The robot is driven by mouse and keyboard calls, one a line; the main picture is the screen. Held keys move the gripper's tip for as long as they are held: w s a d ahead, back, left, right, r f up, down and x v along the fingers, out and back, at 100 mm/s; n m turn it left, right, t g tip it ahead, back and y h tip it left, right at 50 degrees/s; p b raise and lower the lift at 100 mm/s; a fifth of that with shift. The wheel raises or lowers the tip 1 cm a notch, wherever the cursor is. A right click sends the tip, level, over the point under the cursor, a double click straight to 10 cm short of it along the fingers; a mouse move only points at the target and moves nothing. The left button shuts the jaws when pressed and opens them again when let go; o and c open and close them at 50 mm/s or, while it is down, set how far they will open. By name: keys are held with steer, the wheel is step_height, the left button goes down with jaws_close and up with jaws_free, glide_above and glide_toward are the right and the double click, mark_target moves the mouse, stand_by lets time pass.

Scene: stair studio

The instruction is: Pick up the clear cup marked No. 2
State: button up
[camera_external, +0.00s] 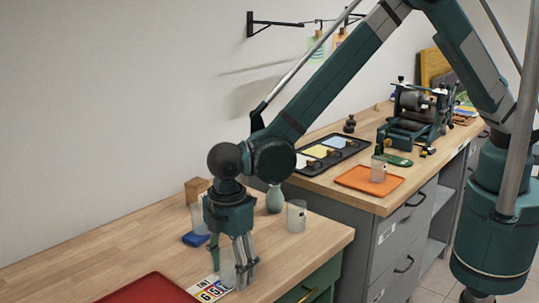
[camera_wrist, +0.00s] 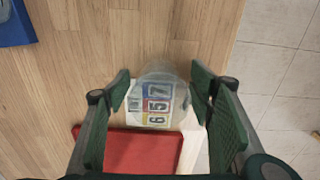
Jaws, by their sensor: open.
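My gripper (camera_external: 238,268) points down over the front worktable with its fingers apart. In the wrist view my gripper (camera_wrist: 162,92) is open, with a finger on each side of a clear cup (camera_wrist: 158,72). I cannot tell whether the fingers touch it. The cup is seen from above, over or in front of a number card (camera_wrist: 150,119). In the external view the fingers mostly hide this cup. Other clear cups are one right of the gripper (camera_external: 297,216), one partly behind it (camera_external: 196,217), and one on an orange tray (camera_external: 378,171). I cannot read a No. 2 on any.
A red tray (camera_external: 150,290) lies at the front, close to the gripper; it also shows in the wrist view (camera_wrist: 140,152). A blue object (camera_external: 195,239), a green vase (camera_external: 275,199) and a wooden block (camera_external: 195,188) stand nearby. The table edge lies to the right.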

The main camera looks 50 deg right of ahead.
stand_by(0.3)
steer(key=c, duration=1)
steer(key=shift+o, duration=0.2)
steer(key=shift+r, duration=0.1)
steer(key=shift+r, duration=4.95)
